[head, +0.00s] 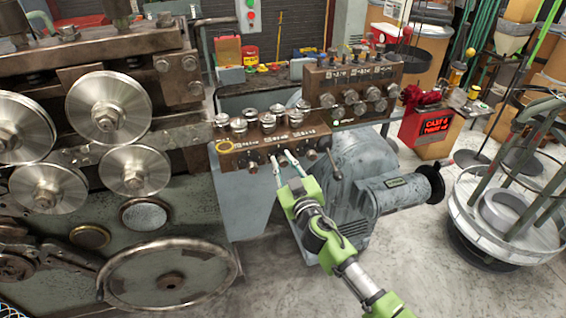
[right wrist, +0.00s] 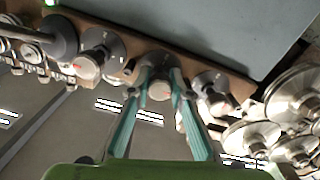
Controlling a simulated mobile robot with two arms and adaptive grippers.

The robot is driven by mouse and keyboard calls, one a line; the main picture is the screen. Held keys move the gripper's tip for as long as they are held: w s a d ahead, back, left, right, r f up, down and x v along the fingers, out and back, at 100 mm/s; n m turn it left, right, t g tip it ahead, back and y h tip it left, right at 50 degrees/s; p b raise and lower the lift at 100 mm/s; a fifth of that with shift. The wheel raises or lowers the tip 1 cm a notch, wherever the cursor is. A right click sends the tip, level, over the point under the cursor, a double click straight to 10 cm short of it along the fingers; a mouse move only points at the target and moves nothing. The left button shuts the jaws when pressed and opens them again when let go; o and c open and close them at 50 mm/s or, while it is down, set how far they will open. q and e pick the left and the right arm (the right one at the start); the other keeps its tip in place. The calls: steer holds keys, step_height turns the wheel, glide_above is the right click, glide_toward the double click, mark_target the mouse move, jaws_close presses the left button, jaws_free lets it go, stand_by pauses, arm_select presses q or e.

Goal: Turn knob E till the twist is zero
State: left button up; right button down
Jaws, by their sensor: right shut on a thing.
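A brown control block (head: 232,158) stands in the middle of the head view, with small knobs along its front face and larger silver knobs (head: 268,120) on top. My right gripper (head: 284,158) reaches the front face from below. In the right wrist view my right gripper (right wrist: 160,80) has its two teal fingers on either side of a round metal knob (right wrist: 160,91), shut on it. Similar knobs sit at both sides, one to the left (right wrist: 89,66) and one to the right (right wrist: 209,83). The letters and the twist reading are too small to read. My left gripper is out of view.
A second knob block (head: 345,78) stands behind and to the right. A lever (head: 334,168) sticks out close to the right of my gripper. Large steel rollers (head: 108,108) fill the left. A grey motor housing with a handwheel (head: 430,184) is at the right.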

steer(key=n, duration=0.8)
steer(key=shift+r+n, duration=0.1)
steer(key=shift+n, duration=0.3)
steer(key=n, duration=0.4)
steer(key=shift+n, duration=0.3)
steer(key=n, duration=0.4)
steer(key=n+p, duration=0.1)
steer(key=n, duration=0.4)
steer(key=n+p, duration=0.1)
steer(key=n, duration=0.4)
steer(key=shift+r+p, duration=0.1)
steer(key=shift+p, duration=0.25)
steer(key=n+p, duration=0.1)
steer(key=n, duration=0.3)
steer(key=shift+n, duration=0.4)
steer(key=shift+n+p, duration=0.6)
steer(key=shift+n, duration=0.6)
steer(key=shift+f, duration=0.2)
